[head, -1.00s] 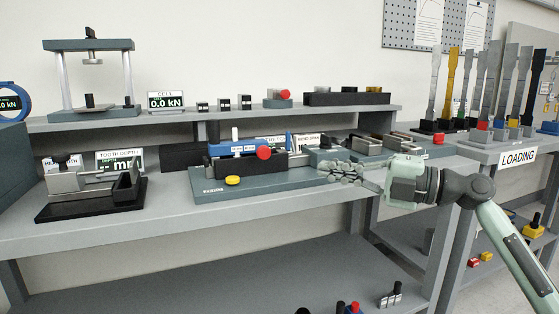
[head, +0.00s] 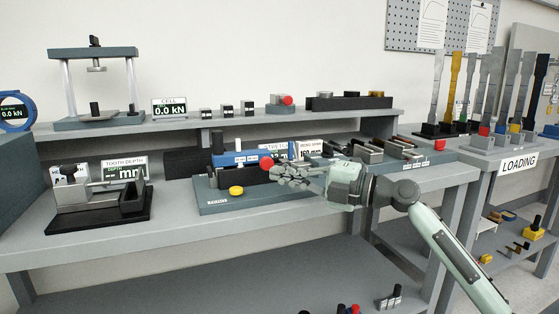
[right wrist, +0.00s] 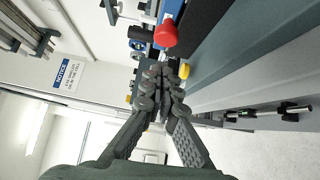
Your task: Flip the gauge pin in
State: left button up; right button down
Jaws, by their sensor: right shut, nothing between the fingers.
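A bench fixture with a grey base plate (head: 212,205) stands on the table's middle. It carries a blue bar (head: 232,159), a red knob (head: 266,163) and a yellow button (head: 236,190). The red knob (right wrist: 166,35) and yellow button (right wrist: 184,70) also show in the right wrist view. I cannot tell for sure which part is the gauge pin. My right gripper (head: 272,172) is shut and empty, with its fingertips close beside the red knob in the head view. Contact cannot be told. It partly covers the fixture's right side. My left gripper is not in view.
A tooth depth gauge on a black base (head: 98,222) stands to the left. A raised shelf (head: 150,133) behind holds a press frame (head: 96,52) and small blocks. A rack of tall specimens stands at the right. The table's front strip (head: 130,245) is clear.

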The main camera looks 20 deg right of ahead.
aim_at(262, 166)
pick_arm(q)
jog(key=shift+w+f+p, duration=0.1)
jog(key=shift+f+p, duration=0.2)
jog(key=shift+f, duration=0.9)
pick_arm(e)
jog(key=shift+w+d, duration=0.15)
jog(key=shift+w, duration=1.45)
